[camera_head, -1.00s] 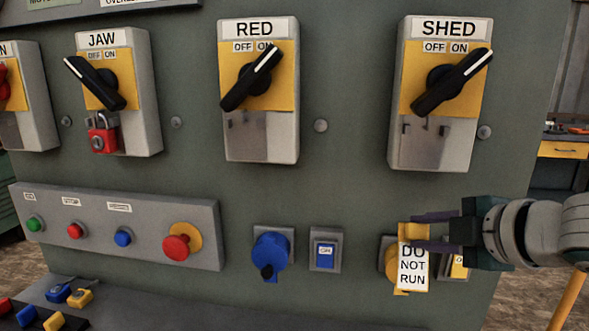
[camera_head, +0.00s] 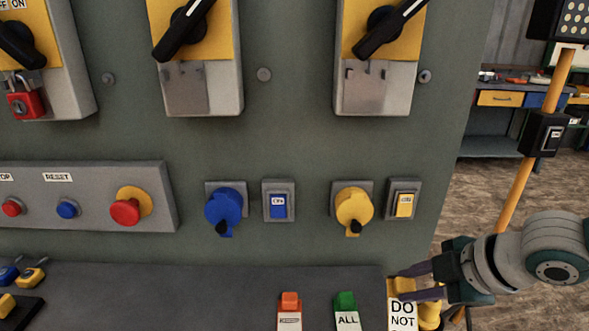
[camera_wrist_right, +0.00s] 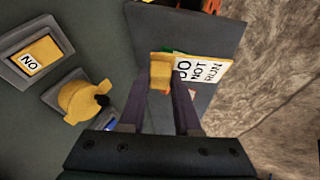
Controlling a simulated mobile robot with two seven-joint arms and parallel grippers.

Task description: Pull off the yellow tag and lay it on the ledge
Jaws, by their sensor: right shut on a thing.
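The yellow tag (camera_head: 403,316) has a yellow block top and a white plate reading DO NOT RUN. My right gripper (camera_head: 407,284) is shut on its yellow top and holds it upright by the right end of the grey ledge (camera_head: 230,285). In the right wrist view the tag (camera_wrist_right: 207,72) sits between my fingertips (camera_wrist_right: 168,82), with the ledge (camera_wrist_right: 200,32) behind it. I cannot tell whether the tag touches the ledge. Its lower edge is cut off in the head view. My left gripper is not in view.
An orange-topped tag (camera_head: 290,305) and a green-topped tag (camera_head: 345,308) stand on the ledge, left of the held tag. A yellow socket cover (camera_head: 354,205) and a yellow switch (camera_head: 404,204) are above. A yellow post (camera_head: 520,185) stands to the right.

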